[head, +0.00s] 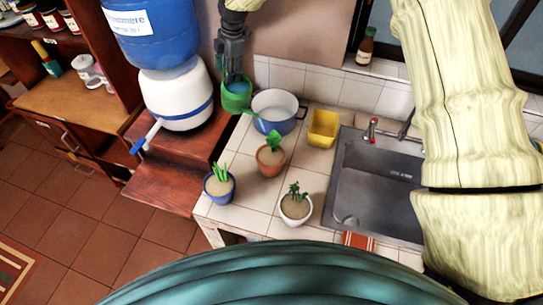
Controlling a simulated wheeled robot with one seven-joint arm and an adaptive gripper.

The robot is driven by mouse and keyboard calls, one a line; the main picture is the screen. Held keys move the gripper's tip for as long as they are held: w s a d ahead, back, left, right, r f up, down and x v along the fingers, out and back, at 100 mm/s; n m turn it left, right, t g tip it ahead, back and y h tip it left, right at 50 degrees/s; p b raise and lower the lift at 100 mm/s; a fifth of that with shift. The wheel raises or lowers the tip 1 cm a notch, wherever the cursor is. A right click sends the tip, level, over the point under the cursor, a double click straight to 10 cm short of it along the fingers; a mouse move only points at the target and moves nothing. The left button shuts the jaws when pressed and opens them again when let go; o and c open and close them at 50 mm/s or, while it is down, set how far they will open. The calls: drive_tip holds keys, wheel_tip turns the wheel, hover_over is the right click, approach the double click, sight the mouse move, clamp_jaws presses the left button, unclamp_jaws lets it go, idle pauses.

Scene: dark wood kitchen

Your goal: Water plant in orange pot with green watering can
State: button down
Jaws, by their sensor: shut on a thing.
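The green watering can (236,94) is held by my gripper (234,72) above the back left of the tiled counter. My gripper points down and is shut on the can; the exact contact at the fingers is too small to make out. Something blue shows inside the can's opening. The orange pot (270,161) with a green leafy plant stands upright on the counter, below and to the right of the can. The can is apart from the plant in the picture.
A blue pot (219,188) and a white pot (295,208), each with a plant, stand near the orange one. A blue-and-white basin (278,124), yellow container (323,128) and metal sink (372,190) lie to the right. A water dispenser (177,98) stands left.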

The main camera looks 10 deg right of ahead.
drive_tip(key=shift+s+r, duration=0.15)
drive_tip(key=shift+r, duration=0.05)
idle(0.6)
